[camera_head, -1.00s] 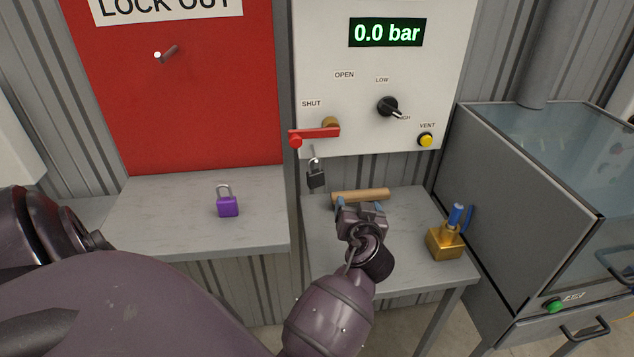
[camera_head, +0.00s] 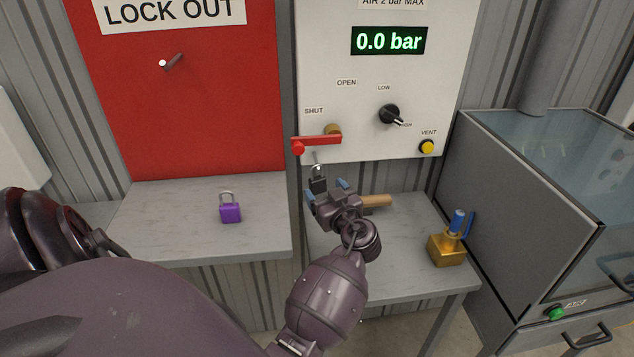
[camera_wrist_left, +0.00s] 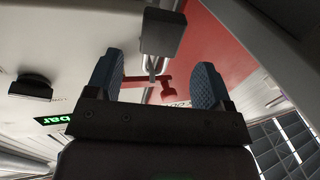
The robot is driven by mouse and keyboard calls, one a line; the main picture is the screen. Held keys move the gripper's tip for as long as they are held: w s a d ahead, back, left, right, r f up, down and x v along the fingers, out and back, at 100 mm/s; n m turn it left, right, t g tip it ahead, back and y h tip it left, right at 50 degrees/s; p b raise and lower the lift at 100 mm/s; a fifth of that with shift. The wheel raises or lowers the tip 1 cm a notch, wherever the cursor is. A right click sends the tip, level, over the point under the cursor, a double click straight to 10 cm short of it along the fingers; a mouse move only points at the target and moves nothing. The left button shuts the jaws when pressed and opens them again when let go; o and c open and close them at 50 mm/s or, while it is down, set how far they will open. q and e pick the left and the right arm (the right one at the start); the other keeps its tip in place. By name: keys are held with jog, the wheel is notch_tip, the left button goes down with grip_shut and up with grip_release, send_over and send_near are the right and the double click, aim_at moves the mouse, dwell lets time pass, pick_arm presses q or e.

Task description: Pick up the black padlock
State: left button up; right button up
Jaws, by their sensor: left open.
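The black padlock (camera_head: 318,185) hangs by its shackle just under the red valve handle (camera_head: 320,141) on the pale panel. In the left wrist view the padlock (camera_wrist_left: 163,33) shows its dark body beyond the fingertips, with its shackle nearer the gap between the fingers. My left gripper (camera_head: 327,189) is open and empty, close in front of the padlock, and hides the padlock's lower part in the head view. Its two blue-grey fingers (camera_wrist_left: 157,82) stand on either side of the shackle in the wrist view. My right gripper is not in view.
A purple padlock (camera_head: 230,213) sits on the left grey shelf (camera_head: 160,225). A wooden cylinder (camera_head: 377,201) and a brass padlock-like block (camera_head: 446,249) with a blue top lie on the right table. A grey glass-topped cabinet (camera_head: 530,200) stands right.

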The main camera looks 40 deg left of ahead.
aim_at(319, 181)
pick_arm(q)
jog(key=x, duration=0.1)
jog(key=p+x, duration=0.1)
jog(key=x, duration=0.2)
jog(key=shift+w+r, duration=0.1)
jog(key=shift+r, duration=0.2)
jog(key=shift+w+a+f, duration=0.15)
jog(key=shift+w+a, duration=0.05)
jog(key=shift+a, duration=0.35)
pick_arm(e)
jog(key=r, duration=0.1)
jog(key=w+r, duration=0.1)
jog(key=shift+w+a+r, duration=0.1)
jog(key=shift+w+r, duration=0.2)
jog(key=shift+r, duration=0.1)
pick_arm(q)
jog(key=shift+c, duration=0.3)
jog(key=c, duration=0.7)
jog(key=shift+c, duration=1.5)
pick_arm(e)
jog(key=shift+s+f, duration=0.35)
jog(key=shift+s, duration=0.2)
